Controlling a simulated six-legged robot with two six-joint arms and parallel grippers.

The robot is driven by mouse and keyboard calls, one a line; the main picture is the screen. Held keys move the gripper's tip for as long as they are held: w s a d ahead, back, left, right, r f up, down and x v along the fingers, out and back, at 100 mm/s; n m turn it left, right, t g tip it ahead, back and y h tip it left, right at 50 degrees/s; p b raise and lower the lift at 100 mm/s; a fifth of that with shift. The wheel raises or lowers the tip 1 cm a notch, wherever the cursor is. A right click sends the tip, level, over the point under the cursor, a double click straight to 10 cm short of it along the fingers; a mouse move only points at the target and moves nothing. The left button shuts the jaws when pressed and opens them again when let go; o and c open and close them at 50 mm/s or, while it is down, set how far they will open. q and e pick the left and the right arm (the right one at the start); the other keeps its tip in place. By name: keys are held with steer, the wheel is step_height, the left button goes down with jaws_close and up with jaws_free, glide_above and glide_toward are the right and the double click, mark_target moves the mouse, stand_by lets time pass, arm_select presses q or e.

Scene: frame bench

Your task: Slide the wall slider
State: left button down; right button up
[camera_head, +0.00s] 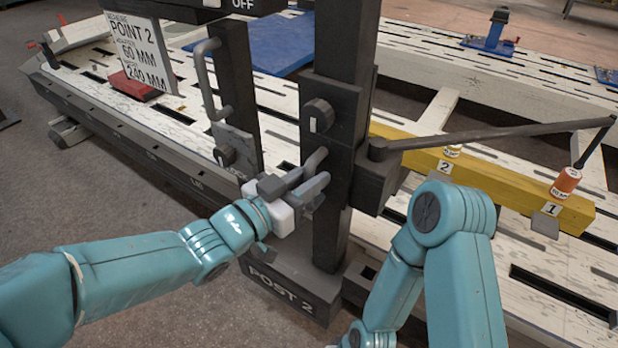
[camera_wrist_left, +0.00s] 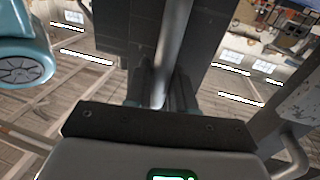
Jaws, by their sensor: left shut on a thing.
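The likely wall slider is a dark carriage block (camera_head: 342,135) on the upright post marked POST 2 (camera_head: 335,235). A grey bar handle (camera_head: 317,160) sticks out of its left face. My left gripper (camera_head: 303,187) is at this handle, its fingers shut on the bar. The left wrist view shows the grey bar (camera_wrist_left: 173,45) running down between the fingers (camera_wrist_left: 160,100). The fingers hide part of the handle. My right arm comes in at the lower right, bent downward; its gripper is not in view.
A round knob (camera_head: 318,114) sits above the handle. A second dark upright with a D-shaped handle (camera_head: 205,80) stands to the left. White slotted rails lie around.

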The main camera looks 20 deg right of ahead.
arm_select(q)
step_height(320, 180, up, 16)
steer(key=p, duration=1.1)
steer(key=shift+f, duration=0.15)
steer(key=c, duration=1.1)
jaws_free()
steer(key=p+v, duration=0.1)
steer(key=v, duration=1.5)
steer(key=shift+a+p, duration=0.2)
steer(key=shift+p, duration=0.15)
steer(key=shift+f, duration=0.1)
